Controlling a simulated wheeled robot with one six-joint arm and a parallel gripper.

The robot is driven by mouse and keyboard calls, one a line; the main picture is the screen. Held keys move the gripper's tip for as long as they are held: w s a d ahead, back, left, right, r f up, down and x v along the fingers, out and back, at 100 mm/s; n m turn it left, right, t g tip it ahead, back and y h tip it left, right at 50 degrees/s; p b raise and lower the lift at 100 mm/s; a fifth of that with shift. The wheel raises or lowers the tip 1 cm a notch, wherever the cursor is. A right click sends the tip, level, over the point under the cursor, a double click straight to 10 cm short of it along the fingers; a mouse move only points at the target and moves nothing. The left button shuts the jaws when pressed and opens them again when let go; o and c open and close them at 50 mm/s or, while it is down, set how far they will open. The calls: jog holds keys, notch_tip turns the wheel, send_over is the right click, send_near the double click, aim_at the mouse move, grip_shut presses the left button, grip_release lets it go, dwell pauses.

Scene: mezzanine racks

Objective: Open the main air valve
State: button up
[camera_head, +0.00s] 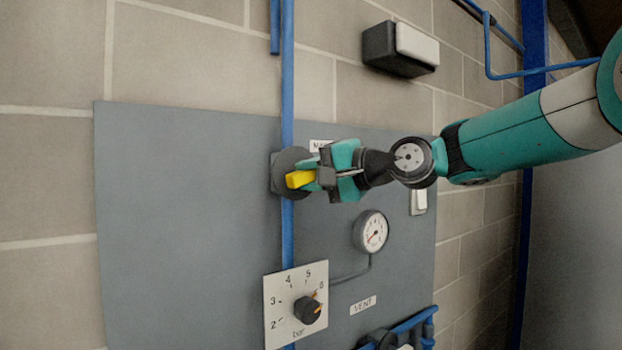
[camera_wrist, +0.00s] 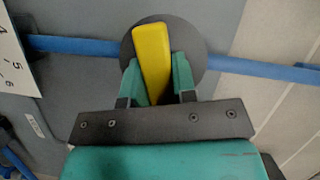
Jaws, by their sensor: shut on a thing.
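The main air valve has a yellow handle (camera_head: 299,179) on a dark round body (camera_head: 287,160) set on a vertical blue pipe. A label partly reading "M" sits just above it, mostly hidden by my gripper. My gripper (camera_head: 318,178) is at the valve, its fingers closed on the yellow handle. In the wrist view the yellow handle (camera_wrist: 152,62) stands between the two teal fingers (camera_wrist: 158,82), in front of the dark disc (camera_wrist: 192,52). In that view the handle lies across the blue pipe (camera_wrist: 80,46), slightly tilted.
A pressure gauge (camera_head: 371,231) and a bar-scale plate (camera_head: 279,318) with a black knob (camera_head: 307,310) are below the valve. A "VENT" label (camera_head: 363,305) and a dark fitting on a blue pipe are at lower right. A light switch (camera_head: 418,201) and a dark box (camera_head: 385,51) are on the wall.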

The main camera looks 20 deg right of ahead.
jog(key=n, duration=0.1)
jog(key=n+h+b, duration=0.1)
jog(key=n, duration=0.1)
jog(key=shift+f+g+h, duration=0.15)
jog(key=shift+g+h, duration=0.15)
jog(key=n+h+b, duration=0.1)
jog(key=n+b, duration=0.1)
jog(key=shift+a+n+h, duration=0.1)
jog(key=shift+n+h, duration=0.2)
jog(key=shift+n, duration=0.1)
jog(key=n+h+b, duration=0.1)
jog(key=n+b, duration=0.2)
jog(key=shift+f+h, duration=0.15)
jog(key=shift+h, duration=0.25)
jog(key=shift+n+h+b, duration=0.8)
jog(key=shift+n+b, duration=0.2)
jog(key=shift+b, duration=0.25)
jog(key=o, duration=0.9)
jog(key=shift+r, duration=0.2)
